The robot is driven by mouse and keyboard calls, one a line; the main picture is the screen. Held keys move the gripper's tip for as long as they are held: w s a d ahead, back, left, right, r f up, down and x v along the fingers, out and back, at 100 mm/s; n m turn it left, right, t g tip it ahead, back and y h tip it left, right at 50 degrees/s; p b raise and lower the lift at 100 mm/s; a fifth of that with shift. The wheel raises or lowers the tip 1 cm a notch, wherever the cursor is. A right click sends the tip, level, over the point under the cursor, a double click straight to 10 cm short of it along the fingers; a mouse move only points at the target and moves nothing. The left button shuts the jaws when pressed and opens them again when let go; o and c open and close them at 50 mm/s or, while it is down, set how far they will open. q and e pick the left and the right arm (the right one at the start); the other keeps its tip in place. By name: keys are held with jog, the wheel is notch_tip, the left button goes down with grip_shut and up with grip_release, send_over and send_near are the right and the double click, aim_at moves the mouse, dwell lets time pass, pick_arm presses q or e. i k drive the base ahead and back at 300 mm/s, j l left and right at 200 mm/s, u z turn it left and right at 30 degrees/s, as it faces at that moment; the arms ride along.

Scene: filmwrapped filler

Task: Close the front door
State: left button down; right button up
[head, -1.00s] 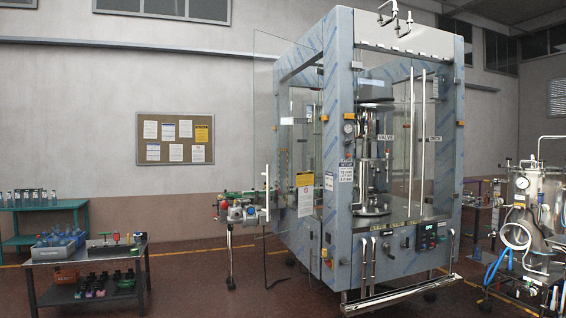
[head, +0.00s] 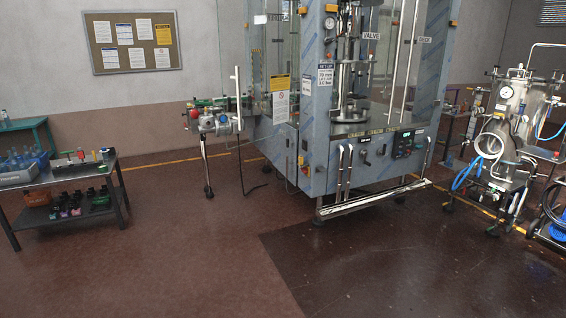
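The filling machine (head: 318,150) stands right of centre, its frame covered in blue film. A clear glass door panel (head: 262,60) shows at its left side, swung out from the frame. A pale upright handle (head: 238,100) shows near the panel's outer edge. The front face has glass with long upright steel bars (head: 398,65); I cannot tell whether that glass is fully shut. Its top is cut off by the picture. Neither of my grippers is in view.
A valve assembly on a stand (head: 207,125) is left of the machine. A low steel rail (head: 370,198) runs along its front. A dark table (head: 75,175) with bottles is at left. A steel vessel with hoses (head: 515,120) is at right. The foreground floor is clear.

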aim_at(281, 100)
jog(key=i, duration=3.4)
